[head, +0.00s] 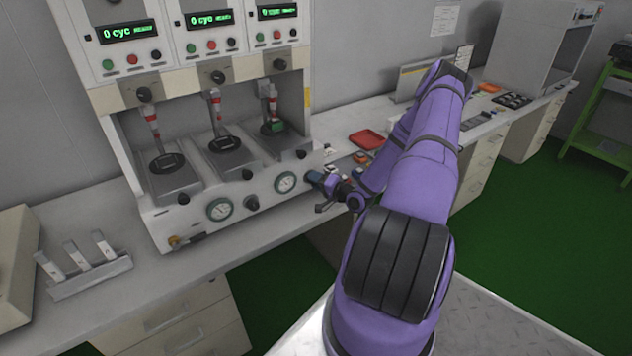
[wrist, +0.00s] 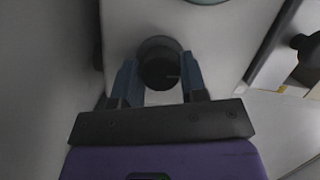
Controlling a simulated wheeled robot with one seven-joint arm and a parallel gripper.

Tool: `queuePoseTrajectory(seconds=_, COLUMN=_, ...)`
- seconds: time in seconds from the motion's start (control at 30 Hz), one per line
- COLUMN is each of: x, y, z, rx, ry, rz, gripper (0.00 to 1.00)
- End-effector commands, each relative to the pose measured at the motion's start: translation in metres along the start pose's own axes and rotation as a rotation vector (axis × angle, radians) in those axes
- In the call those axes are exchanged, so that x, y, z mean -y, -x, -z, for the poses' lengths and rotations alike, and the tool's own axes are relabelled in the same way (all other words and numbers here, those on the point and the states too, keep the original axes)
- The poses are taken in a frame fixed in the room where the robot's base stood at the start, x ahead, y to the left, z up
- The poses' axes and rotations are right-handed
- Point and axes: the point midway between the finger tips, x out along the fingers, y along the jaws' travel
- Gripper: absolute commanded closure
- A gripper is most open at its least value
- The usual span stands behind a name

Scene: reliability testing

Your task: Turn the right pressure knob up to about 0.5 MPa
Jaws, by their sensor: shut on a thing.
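The right pressure knob (wrist: 160,68) is round and black and sits on the pale front panel in the wrist view. My gripper (wrist: 158,78) has its two blue fingers shut on it, one on each side. In the head view my gripper (head: 315,178) is at the right end of the machine's front panel and hides this knob. The right pressure gauge (head: 287,182) is just left of it, with a pale face and a dark green rim. Its needle is too small to read. Only the gauge's edge (wrist: 208,1) shows in the wrist view.
The left gauge (head: 219,209) and a middle black knob (head: 252,202) are farther left on the test machine (head: 150,215). A red tray (head: 367,139) and small parts lie on the bench behind my gripper. A rack (head: 90,272) stands at the left.

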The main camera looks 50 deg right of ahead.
Motion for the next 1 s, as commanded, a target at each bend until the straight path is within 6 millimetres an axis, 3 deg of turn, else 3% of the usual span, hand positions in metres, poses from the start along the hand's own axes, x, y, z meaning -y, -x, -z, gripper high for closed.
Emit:
queuePoseTrajectory(seconds=0.5, x=-0.0020, y=0.0003, z=-0.0002, rx=-0.021, ry=-0.325, rz=0.104, gripper=0.84)
queuePoseTrajectory(seconds=1.0, x=-0.0019, y=0.0000, z=0.0001, rx=-0.025, ry=-0.388, rz=0.124, gripper=0.84)
